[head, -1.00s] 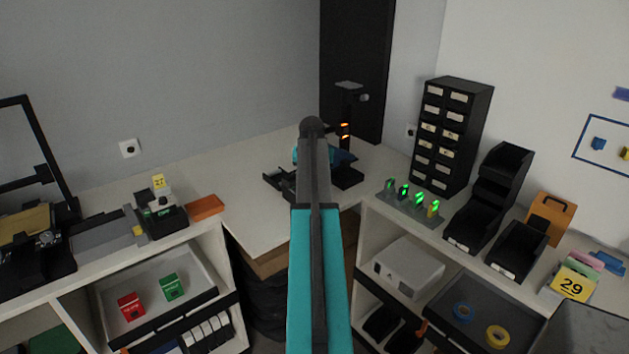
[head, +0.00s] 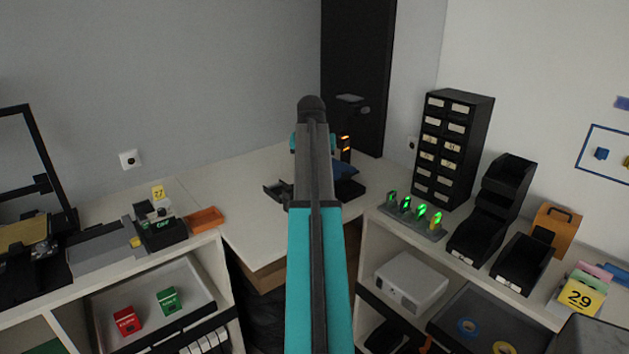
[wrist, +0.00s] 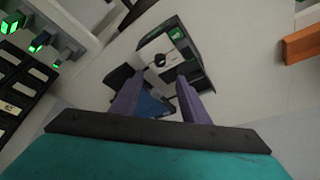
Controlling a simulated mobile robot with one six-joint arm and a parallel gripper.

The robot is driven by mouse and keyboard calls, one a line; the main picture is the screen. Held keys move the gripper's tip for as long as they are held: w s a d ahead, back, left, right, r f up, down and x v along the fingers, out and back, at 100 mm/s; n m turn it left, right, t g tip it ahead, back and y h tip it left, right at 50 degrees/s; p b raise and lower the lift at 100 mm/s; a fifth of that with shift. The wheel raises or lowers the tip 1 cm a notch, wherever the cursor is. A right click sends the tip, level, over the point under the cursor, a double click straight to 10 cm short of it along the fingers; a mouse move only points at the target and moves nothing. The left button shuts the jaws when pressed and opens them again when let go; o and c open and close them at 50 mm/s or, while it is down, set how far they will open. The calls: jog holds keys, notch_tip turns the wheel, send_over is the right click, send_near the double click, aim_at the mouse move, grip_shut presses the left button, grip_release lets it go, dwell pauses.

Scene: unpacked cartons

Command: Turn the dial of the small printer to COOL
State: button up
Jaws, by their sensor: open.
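The small printer (head: 347,187) stands on the corner table, mostly hidden behind my arm in the head view. Its dark upright, with orange lights, shows just right of the arm. In the wrist view a pale panel with a dark round dial (wrist: 160,60) lies ahead, beside a green-lit screen (wrist: 177,33). The dial's labels and pointer are too small to read. My gripper (wrist: 158,79) is open. Its two purple-grey fingers point toward the panel, with the dial beyond and between the tips, apparently apart from them. A blue part (wrist: 155,106) shows between the fingers. The head view hides the fingers.
A shelf on the right carries a lit green holder (head: 412,222), a black drawer cabinet (head: 452,150) and black bins (head: 492,212). An orange tray (head: 205,220) and a larger framed machine (head: 42,158) stand at left. The table left of my arm has bare room.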

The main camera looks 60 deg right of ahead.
jog(key=shift+v, duration=1.25)
jog(key=shift+s, duration=0.1)
